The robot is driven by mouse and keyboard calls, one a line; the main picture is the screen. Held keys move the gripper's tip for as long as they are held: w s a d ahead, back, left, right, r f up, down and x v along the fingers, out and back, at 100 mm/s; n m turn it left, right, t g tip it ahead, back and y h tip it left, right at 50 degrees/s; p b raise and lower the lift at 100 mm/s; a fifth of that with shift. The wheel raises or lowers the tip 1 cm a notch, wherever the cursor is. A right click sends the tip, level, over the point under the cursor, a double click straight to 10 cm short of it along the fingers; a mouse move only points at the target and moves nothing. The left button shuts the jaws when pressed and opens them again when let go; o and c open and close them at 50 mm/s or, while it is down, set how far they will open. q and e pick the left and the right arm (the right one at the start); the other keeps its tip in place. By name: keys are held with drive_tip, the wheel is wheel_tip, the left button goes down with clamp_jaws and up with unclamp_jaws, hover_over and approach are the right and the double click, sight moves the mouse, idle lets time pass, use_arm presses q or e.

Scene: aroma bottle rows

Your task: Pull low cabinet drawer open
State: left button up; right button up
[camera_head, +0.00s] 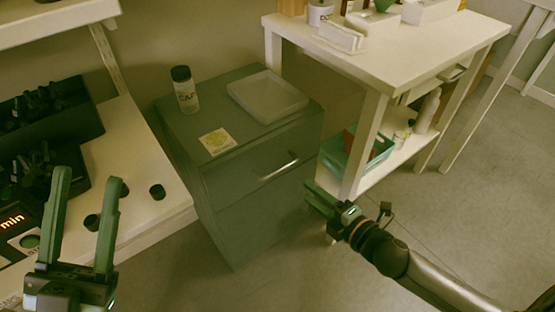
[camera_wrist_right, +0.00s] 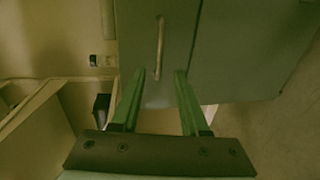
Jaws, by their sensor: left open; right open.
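The low cabinet (camera_head: 240,220) is grey-green and stands between the left bench and the white table. Its top drawer (camera_head: 242,172) looks shut and carries a metal bar handle (camera_head: 278,166). My right gripper (camera_head: 308,190) is open and empty, to the right of the cabinet front and apart from the handle. In the right wrist view the handle (camera_wrist_right: 159,48) appears beyond the open fingers (camera_wrist_right: 157,76), which have nothing between them. My left gripper (camera_head: 90,175) is open and empty beside the left bench.
The left bench (camera_head: 140,165) holds dark racks and small black caps. The white table (camera_head: 400,60) has a teal bin (camera_head: 378,152) on its lower shelf. The floor in front is clear.

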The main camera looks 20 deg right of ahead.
sight(282, 170)
drive_tip(key=b+x, duration=0.3)
drive_tip(key=x, duration=0.9)
drive_tip(key=shift+w+f, duration=0.1)
drive_tip(key=shift+w, duration=0.3)
clamp_jaws()
idle(1.2)
